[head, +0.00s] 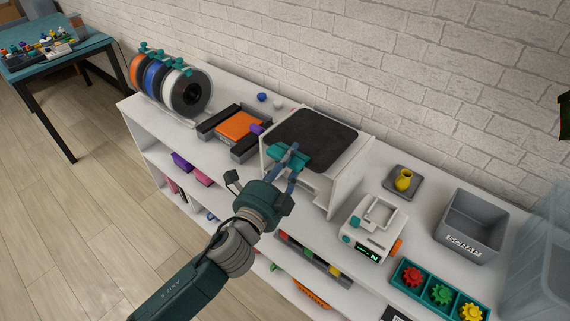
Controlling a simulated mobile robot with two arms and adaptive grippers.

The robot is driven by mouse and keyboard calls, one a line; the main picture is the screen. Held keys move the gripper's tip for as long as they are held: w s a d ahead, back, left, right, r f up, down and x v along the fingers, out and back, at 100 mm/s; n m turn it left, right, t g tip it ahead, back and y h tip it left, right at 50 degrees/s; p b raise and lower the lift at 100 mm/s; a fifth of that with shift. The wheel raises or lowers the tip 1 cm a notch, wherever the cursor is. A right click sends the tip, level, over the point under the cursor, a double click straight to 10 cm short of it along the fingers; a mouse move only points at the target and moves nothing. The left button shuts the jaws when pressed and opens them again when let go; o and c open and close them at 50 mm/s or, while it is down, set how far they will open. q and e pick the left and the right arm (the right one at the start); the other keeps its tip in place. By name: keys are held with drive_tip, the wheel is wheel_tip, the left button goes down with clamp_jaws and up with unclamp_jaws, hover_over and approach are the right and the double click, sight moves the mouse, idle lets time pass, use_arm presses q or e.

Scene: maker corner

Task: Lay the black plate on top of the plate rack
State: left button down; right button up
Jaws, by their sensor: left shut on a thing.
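The black plate (319,136) is a dark square sheet with rounded corners and a teal grip tab on its front left side. It lies roughly flat over the white plate rack (344,189), which stands on the shelf top in the middle of the head view. I cannot tell whether the plate touches the rack top or is slightly above it. My left gripper (291,160) reaches in from below and is shut on the plate's teal tab. The fingers hide part of the tab and of the rack's front. My right gripper is not in view.
Left of the rack are an orange-bedded device (238,126) and filament spools (186,92). To the right are a small white machine (373,228), a yellow vase (403,179) on a grey pad, a grey scrap bin (475,226) and a teal gear tray (438,291). A brick wall stands behind.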

use_arm(q)
drive_tip(key=shift+w+d, duration=0.65)
drive_tip(key=shift+w, duration=0.2)
drive_tip(key=shift+w+f+b, duration=0.15)
drive_tip(key=shift+f+b, duration=0.5)
drive_tip(key=shift+b, duration=0.05)
drive_tip(key=shift+c, duration=1)
unclamp_jaws()
drive_tip(key=shift+f, duration=0.1)
drive_tip(key=shift+f, duration=0.15)
drive_tip(key=shift+f+b, duration=0.35)
drive_tip(key=shift+b, duration=0.05)
drive_tip(key=shift+f, duration=0.1)
